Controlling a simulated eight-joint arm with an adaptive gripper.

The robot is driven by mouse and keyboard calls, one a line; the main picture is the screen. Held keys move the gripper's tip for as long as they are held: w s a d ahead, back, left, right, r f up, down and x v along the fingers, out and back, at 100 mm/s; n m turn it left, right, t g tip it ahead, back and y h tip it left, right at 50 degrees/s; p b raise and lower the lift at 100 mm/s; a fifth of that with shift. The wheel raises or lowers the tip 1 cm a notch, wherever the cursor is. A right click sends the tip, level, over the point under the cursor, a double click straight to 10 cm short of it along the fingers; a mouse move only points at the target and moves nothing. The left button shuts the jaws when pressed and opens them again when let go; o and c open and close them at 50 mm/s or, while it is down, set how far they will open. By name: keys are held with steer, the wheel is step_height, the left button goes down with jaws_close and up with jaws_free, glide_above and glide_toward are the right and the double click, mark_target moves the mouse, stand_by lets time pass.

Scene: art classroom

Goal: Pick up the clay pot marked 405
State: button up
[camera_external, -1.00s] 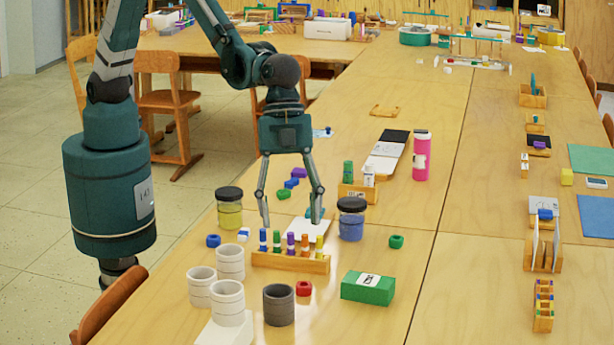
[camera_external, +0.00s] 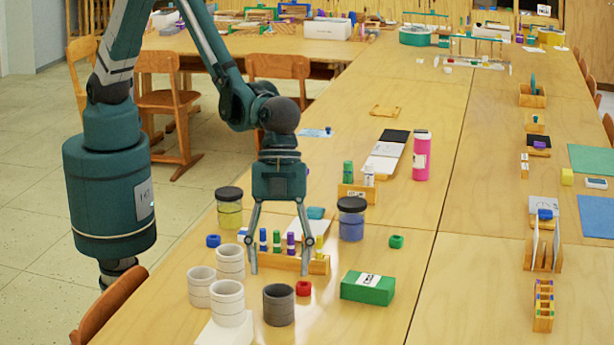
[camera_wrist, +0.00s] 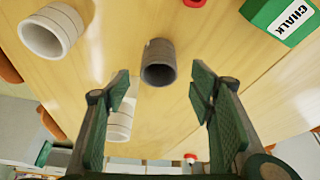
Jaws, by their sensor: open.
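My gripper (camera_external: 280,268) is open and empty, pointing down over the colored-tube rack. In the external view its fingertips appear above and behind a dark grey pot (camera_external: 279,306). In the wrist view the dark pot (camera_wrist: 158,62) lies just beyond the gap between the open fingers (camera_wrist: 160,95). Three pale ringed pots stand to its left: a back one (camera_external: 230,264), a left one (camera_external: 200,287) and a front one (camera_external: 227,304). Two pale pots show in the wrist view, one at upper left (camera_wrist: 52,32) and one partly behind the left finger (camera_wrist: 118,122). No 405 mark is readable on any pot.
A wooden rack (camera_external: 318,266) of colored tubes stands behind the dark pot. A red ring-shaped piece (camera_external: 304,288) lies close to its right. A green chalk box (camera_external: 367,288) is farther right. Dark-lidded jars (camera_external: 351,218) stand behind.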

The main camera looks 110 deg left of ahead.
mark_target(278, 321)
steer(key=shift+x, duration=1.2)
steer(key=shift+f, duration=0.1)
steer(key=shift+d+b+x, duration=0.1)
steer(key=shift+b+x, duration=0.35)
steer(key=shift+x, duration=0.8)
steer(key=shift+d+b+x, duration=0.15)
steer(key=shift+b+x, duration=0.25)
steer(key=shift+x, duration=0.85)
steer(key=shift+s, duration=0.1)
steer(key=c, duration=1.1)
